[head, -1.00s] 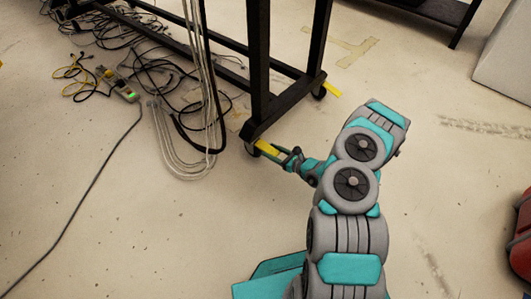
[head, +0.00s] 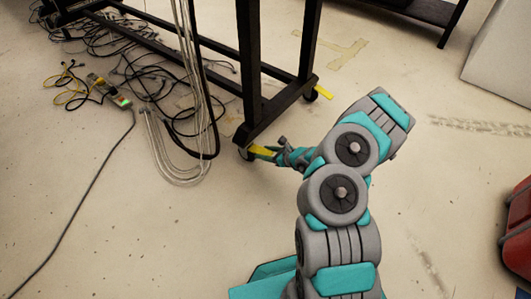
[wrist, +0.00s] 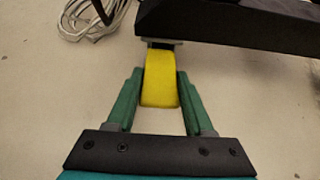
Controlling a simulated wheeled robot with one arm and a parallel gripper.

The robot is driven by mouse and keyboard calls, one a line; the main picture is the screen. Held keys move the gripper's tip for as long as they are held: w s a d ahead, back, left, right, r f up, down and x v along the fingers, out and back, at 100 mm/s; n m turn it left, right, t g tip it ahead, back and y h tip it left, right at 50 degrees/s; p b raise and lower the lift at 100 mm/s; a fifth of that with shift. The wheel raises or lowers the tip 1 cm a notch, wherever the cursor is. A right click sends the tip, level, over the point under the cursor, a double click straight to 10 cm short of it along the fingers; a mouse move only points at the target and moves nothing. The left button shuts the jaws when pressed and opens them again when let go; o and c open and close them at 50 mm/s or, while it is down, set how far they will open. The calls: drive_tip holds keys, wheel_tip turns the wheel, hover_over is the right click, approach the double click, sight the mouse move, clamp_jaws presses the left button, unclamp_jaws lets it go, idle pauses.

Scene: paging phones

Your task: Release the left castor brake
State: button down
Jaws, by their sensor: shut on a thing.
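The left castor (head: 244,153) sits under the near foot of a black rack frame (head: 262,122). Its yellow brake lever (head: 262,152) sticks out to the right, toward my gripper (head: 277,151). In the wrist view the yellow lever (wrist: 160,80) runs down from under the dark foot (wrist: 235,22), between the two teal fingers of my gripper (wrist: 159,88). My gripper is shut on the lever. The castor wheel is hidden in the wrist view.
A second castor (head: 311,95) with its own yellow lever (head: 323,92) is farther back on the same frame. Tangled cables (head: 165,100) and a power strip (head: 108,90) lie on the left. Red equipment (head: 518,230) stands at the right edge. The floor in front is clear.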

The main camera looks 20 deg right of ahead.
drive_tip(key=shift+c, duration=1.4)
unclamp_jaws()
drive_tip(key=shift+s+d+r, duration=0.1)
drive_tip(key=p+v, duration=0.1)
drive_tip(key=v, duration=0.6)
drive_tip(key=shift+s, duration=0.2)
drive_tip(key=shift+d+r, duration=0.1)
